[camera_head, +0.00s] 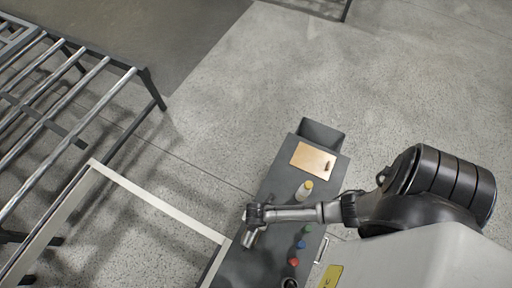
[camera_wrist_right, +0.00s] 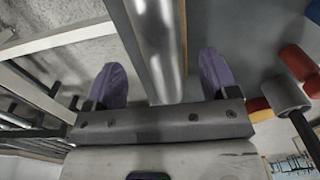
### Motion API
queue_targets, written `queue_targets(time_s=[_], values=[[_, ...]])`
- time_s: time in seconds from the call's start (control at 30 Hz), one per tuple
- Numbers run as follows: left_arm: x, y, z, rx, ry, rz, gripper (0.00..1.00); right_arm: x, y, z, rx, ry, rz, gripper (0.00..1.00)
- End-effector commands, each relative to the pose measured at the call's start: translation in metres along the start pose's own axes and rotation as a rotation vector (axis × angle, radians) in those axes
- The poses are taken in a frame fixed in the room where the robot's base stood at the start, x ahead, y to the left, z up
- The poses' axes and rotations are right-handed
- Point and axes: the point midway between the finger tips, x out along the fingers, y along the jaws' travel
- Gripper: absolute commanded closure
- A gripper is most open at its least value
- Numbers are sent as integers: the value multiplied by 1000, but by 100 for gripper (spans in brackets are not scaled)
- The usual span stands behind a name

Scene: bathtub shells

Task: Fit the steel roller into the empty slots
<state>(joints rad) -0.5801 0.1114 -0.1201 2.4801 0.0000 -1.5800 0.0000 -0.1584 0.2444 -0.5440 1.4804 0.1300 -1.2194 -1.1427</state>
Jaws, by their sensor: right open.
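The steel roller (camera_wrist_right: 160,45) is a shiny metal cylinder in the right wrist view, running from the top edge down between the two purple fingertips. My right gripper (camera_wrist_right: 163,78) is open, with a gap between each finger and the roller. In the head view the right gripper (camera_head: 252,214) is over the left side of the dark grey cart top, and a short metal end of the roller (camera_head: 249,238) shows just below it. A roller conveyor (camera_head: 147,82) with several steel rollers stands at the left. Its empty slots cannot be told clearly. My left gripper is not in view.
The cart top (camera_head: 279,188) also holds a cardboard-coloured board (camera_head: 312,160), a bottle with a yellow cap (camera_head: 304,190) and several small coloured items, one red (camera_head: 293,262). A white rail (camera_head: 160,202) lies between conveyor and cart. Open concrete floor (camera_head: 220,110) lies beyond.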

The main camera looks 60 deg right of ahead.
Motion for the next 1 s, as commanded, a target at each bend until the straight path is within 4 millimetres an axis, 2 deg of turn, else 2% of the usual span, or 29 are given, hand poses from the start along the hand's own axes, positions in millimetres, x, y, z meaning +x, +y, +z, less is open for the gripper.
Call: queue_targets(time_s=[0.3,0.67,1.0], values=[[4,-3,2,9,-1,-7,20,38,-1,-3,1,1,-2,20],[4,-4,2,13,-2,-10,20,43,-1,-3,1,1,0,20],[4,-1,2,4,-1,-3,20,43,-1,-3,1,1,-1,52]])
